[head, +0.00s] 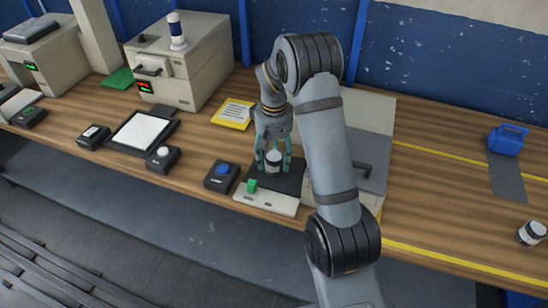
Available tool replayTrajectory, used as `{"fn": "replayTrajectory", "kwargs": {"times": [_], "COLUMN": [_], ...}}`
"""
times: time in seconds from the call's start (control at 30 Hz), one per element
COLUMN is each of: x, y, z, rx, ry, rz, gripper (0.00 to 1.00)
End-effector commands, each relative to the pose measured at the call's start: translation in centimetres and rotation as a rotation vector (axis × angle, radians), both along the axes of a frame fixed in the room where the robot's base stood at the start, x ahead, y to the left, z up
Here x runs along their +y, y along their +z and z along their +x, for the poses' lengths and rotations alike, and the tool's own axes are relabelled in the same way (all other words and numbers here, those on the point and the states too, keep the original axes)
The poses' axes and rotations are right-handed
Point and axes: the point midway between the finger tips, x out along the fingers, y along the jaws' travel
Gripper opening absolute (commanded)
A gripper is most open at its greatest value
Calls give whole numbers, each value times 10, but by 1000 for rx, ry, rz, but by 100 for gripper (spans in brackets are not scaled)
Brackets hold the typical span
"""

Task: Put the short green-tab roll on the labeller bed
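A small roll (273,161), white on top with a dark band, stands upright at the black labeller bed (288,181). I cannot make out a green tab on it. My gripper (274,165) points down over the bed, with one teal finger on each side of this roll. Whether the fingers touch the roll, and whether its base rests on the bed, is too small to tell. A second white and dark roll (531,233) is at the far right of the bench; no green tab shows on it.
A green block (251,186) is on the labeller's pale front base (266,202). My arm hides part of the grey machine behind. A blue-button box (221,175) stands left of the bed, a yellow-edged sheet (233,113) behind. A blue container (507,139) stands at right.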

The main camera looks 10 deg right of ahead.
Motion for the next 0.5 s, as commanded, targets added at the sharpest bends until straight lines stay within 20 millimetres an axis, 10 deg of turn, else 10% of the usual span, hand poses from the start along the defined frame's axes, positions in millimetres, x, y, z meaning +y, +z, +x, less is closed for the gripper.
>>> {"fn": "replayTrajectory", "kwargs": {"times": [0.5], "x": [0], "y": [19], "z": [1], "rx": [-4], "ry": [0], "rz": [0], "gripper": [60]}}
